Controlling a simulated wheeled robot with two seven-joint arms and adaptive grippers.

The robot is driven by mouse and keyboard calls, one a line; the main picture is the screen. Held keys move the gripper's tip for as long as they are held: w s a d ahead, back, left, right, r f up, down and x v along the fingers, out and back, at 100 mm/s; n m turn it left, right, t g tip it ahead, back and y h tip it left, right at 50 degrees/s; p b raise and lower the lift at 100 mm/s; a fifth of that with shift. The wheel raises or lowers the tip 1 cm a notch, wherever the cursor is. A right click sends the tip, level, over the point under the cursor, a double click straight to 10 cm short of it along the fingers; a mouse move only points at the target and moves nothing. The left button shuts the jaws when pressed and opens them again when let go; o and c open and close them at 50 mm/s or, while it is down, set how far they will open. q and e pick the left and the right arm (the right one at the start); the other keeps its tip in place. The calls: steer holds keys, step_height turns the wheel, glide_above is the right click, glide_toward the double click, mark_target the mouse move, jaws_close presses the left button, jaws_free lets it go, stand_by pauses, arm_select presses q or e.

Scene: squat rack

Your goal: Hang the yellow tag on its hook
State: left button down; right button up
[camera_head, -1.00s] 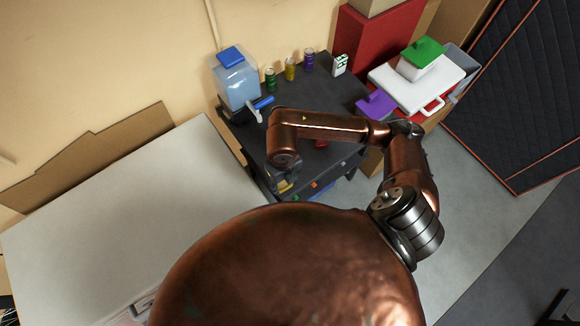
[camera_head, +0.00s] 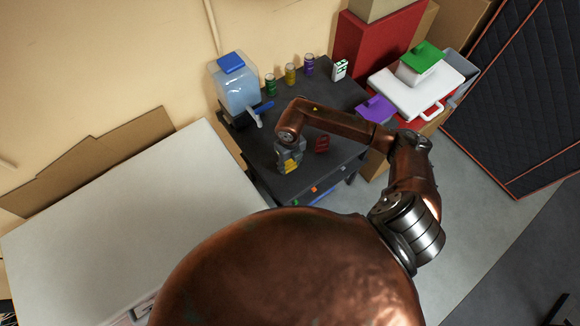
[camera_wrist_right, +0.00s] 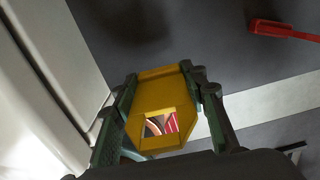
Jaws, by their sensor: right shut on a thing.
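The yellow tag (camera_wrist_right: 160,84) is a flat yellow piece with cut corners and a square opening, in the right wrist view. My right gripper (camera_wrist_right: 163,92) is shut on it, with one green finger along each side. In the head view the right gripper (camera_head: 289,156) holds the yellow tag (camera_head: 292,167) over the front left part of the dark table (camera_head: 300,105). Small orange and green pieces (camera_head: 314,188) show at the table's front edge. I cannot make out a yellow hook. My left gripper is out of view.
A red object (camera_head: 322,144) lies on the table right of the gripper. A water dispenser (camera_head: 235,85) and several cans stand toward the back. A white cooler lid (camera_head: 415,95) is at the right, a pale panel (camera_head: 130,200) at the left.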

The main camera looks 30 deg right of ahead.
mark_target(290, 167)
steer(key=f, duration=0.3)
steer(key=shift+w+d+f, duration=0.2)
steer(key=shift+w+d, duration=0.1)
steer(key=shift+w, duration=0.05)
steer(key=shift+f, duration=0.15)
steer(key=shift+f, duration=0.2)
steer(key=o, duration=0.9)
steer(key=shift+o, duration=0.2)
step_height(290, 167, up, 8)
steer(key=shift+w, duration=0.25)
steer(key=shift+f, duration=0.15)
